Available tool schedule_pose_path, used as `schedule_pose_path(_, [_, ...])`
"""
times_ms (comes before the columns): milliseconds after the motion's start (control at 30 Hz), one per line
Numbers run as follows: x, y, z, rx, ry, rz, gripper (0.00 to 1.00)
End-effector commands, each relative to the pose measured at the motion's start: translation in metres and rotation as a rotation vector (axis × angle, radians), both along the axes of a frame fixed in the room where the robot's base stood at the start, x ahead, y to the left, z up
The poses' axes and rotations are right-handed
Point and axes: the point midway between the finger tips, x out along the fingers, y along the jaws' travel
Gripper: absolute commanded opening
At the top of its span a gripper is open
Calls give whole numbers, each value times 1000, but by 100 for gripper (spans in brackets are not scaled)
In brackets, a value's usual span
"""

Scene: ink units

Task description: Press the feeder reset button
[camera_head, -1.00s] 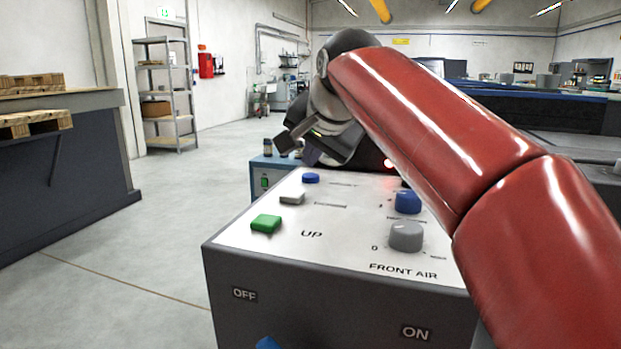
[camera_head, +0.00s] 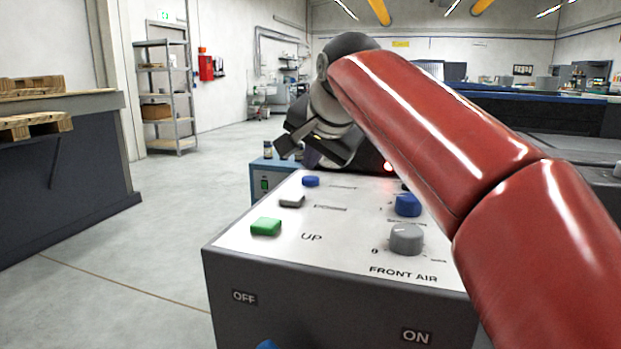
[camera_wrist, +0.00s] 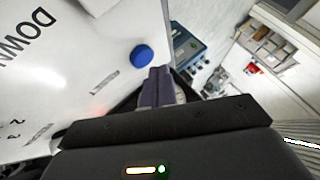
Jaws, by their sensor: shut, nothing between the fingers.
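The control panel (camera_head: 340,245) has a white sloped top. On it are a green button (camera_head: 266,227), a grey-white button (camera_head: 292,201) and a small blue button (camera_head: 310,181). Their small labels are unreadable, so I cannot tell which is the feeder reset button. My gripper (camera_wrist: 157,73) is shut and empty. In the wrist view its fingertips appear close beside a round blue button (camera_wrist: 142,55); I cannot tell whether they touch. In the head view my gripper (camera_head: 325,148) is just beyond the panel's far edge, its fingertips unclear.
A blue knob (camera_head: 408,205) and a grey knob (camera_head: 406,238) stand at the panel's right, near my red arm. A blue box (camera_head: 265,181) stands behind the panel. A dark bench with pallets (camera_head: 60,170) is at left; open floor lies between.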

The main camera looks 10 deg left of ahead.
Motion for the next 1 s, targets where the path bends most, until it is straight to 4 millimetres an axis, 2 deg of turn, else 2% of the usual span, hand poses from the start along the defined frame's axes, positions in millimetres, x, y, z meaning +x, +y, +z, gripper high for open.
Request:
schedule_pose_path(700, [0, 0, 0, 0, 0, 0, 0])
schedule_pose_path(1000, [0, 0, -9, 0, 0, 0, 0])
